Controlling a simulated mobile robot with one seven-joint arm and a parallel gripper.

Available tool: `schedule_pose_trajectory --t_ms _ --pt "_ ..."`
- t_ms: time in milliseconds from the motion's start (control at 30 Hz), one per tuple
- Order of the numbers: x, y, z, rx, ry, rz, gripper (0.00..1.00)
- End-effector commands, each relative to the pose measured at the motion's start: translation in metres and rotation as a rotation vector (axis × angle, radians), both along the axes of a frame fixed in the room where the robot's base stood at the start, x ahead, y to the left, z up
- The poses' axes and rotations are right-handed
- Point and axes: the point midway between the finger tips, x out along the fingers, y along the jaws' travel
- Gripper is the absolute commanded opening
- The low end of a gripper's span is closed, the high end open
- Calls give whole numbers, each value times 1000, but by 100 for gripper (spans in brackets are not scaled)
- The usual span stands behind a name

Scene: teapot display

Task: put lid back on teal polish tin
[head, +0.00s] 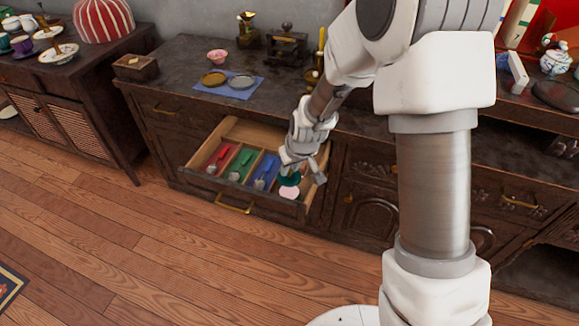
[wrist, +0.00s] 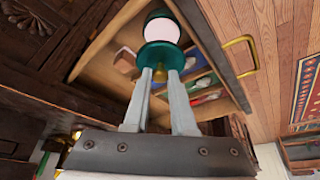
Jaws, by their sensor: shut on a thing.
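My gripper (wrist: 160,72) is shut on the brass knob (wrist: 158,78) of a teal lid (wrist: 159,56). In the head view, my gripper (head: 291,168) hangs over the right end of the open drawer, with the teal lid (head: 290,180) under it. The polish tin (head: 289,192) shows as a pale pinkish round top in the drawer's right compartment. In the wrist view, the open tin (wrist: 163,29) has a teal rim around the pale polish and lies just beyond the lid, which hides part of it. I cannot tell whether lid and tin touch.
The open drawer (head: 236,204) has wooden dividers and red, green and blue lined compartments holding utensils. On the cabinet top (head: 185,60) are a blue cloth (head: 229,84) with two round dishes, a pink bowl (head: 217,56) and a grinder (head: 286,45). The floor in front is clear.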

Motion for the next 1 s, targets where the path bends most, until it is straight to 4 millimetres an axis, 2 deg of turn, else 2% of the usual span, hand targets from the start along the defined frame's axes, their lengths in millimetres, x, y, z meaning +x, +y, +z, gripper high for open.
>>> schedule_pose_trajectory --t_ms 633,1000 --pt "0 0 -56 0 1 0 0" --pt "0 0 -62 0 0 1 0"
